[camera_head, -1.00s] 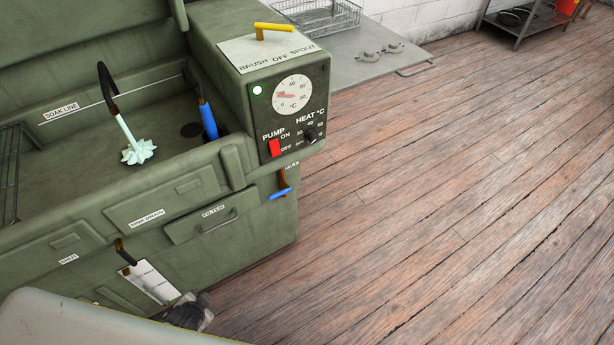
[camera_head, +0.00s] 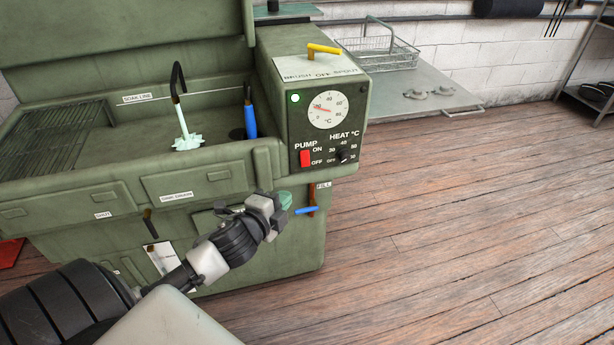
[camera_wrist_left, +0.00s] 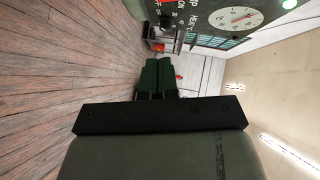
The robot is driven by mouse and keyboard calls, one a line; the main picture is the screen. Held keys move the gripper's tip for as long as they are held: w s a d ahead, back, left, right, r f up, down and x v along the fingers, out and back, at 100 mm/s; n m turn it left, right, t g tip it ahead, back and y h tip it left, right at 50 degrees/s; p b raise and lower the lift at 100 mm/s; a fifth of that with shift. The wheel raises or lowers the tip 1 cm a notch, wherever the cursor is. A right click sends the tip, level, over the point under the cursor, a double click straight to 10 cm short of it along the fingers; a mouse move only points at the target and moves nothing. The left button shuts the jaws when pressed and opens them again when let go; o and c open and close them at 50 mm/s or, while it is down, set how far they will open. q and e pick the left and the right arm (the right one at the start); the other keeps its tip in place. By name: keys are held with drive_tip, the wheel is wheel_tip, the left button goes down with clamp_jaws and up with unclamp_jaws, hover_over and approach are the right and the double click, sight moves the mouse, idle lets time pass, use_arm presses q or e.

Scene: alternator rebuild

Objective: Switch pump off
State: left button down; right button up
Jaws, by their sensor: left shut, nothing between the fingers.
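The red pump switch (camera_head: 305,158) sits on the front panel of the green parts washer (camera_head: 294,128), between the ON and OFF labels. I cannot tell which way it is tipped. A green lamp (camera_head: 295,98) glows above it. Pale liquid (camera_head: 184,128) runs from the black spout (camera_head: 178,78) and splashes in the basin. My left gripper (camera_head: 286,200) is below the switch in the head view, apart from it, in front of the washer. Its dark green fingers are together and empty in the left wrist view (camera_wrist_left: 158,76). The right gripper is not in view.
Close to the switch are the black heat knob (camera_head: 343,156) and a round gauge (camera_head: 328,110). A yellow lever (camera_head: 324,49) is on top. A blue-handled fill lever (camera_head: 307,210) is beside my left gripper. A grey side table (camera_head: 425,95) holds a wire basket. The wooden floor at right is clear.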

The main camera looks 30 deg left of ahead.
use_arm(q)
approach(305, 158)
drive_tip(key=w+d+f, duration=0.3)
drive_tip(key=w, duration=0.1)
drive_tip(key=w+a, duration=0.2)
drive_tip(key=shift+w+a+f+b, duration=0.1)
drive_tip(key=shift+a+f+b, duration=0.25)
drive_tip(key=shift+f+b, duration=0.05)
drive_tip(key=shift+f, duration=0.1)
